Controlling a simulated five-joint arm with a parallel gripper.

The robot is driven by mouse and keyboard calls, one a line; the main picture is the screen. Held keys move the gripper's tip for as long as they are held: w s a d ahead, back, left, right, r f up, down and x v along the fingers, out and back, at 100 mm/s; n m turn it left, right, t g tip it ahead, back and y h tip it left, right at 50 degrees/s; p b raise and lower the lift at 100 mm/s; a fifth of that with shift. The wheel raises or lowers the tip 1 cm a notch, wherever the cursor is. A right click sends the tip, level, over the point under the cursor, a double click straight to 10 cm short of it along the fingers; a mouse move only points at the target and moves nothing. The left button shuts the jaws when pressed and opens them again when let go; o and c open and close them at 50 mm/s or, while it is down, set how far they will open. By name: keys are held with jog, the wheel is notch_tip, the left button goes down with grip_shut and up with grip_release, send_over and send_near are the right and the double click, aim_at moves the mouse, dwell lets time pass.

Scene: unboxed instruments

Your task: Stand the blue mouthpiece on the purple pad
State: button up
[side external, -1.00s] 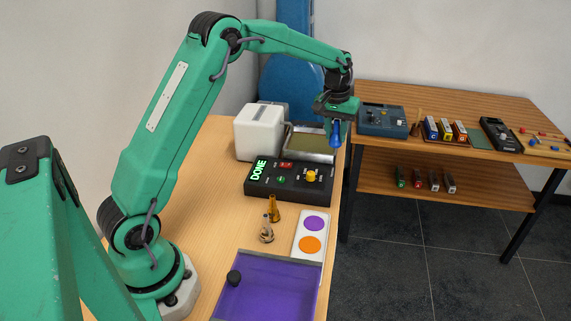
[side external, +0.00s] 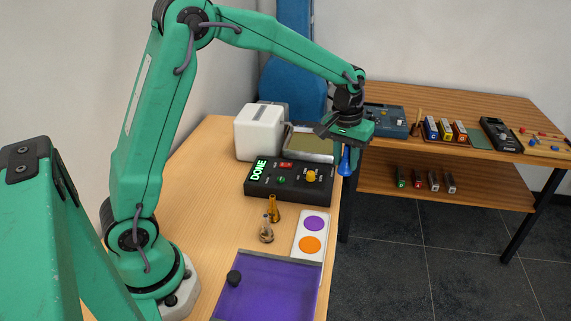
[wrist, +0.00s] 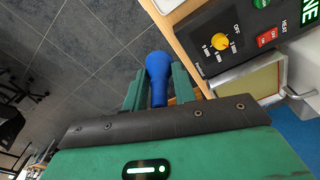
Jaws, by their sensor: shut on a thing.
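My gripper (side external: 347,146) is shut on the blue mouthpiece (side external: 345,163), which hangs below it with its flared end down. The mouthpiece also shows in the wrist view (wrist: 158,68), between the green fingers (wrist: 159,92) and against the dark floor, just off the table's edge. The purple pad (side external: 314,223) is a round spot on a white card (side external: 302,233), above an orange spot (side external: 310,245). The pad looks bare.
The black control box (side external: 262,189) with a lit DONE sign and yellow knob stands behind the card. A brass mouthpiece (side external: 273,210) and a clear-and-brown piece (side external: 266,232) stand left of it.

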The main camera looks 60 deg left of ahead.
jog(key=s+d+f+m, duration=0.1)
jog(key=s+d, duration=0.4)
jog(key=s, duration=0.3)
jog(key=s+d+m, duration=0.2)
jog(key=s+d, duration=0.3)
jog(key=s, duration=0.2)
jog(key=w+a+f, duration=0.2)
jog(key=a, duration=0.1)
jog(key=w+a+f, duration=0.2)
jog(key=a+f, duration=0.1)
jog(key=w+a+f, duration=0.2)
jog(key=a, duration=0.1)
jog(key=shift+w+a+f, duration=0.15)
jog(key=shift+w+a, duration=0.05)
jog(key=shift+a, duration=0.2)
jog(key=shift+f, duration=0.1)
jog(key=shift+f, duration=1.9)
jog(key=shift+f, duration=0.1)
jog(key=o, duration=1)
jog(key=shift+o, duration=0.2)
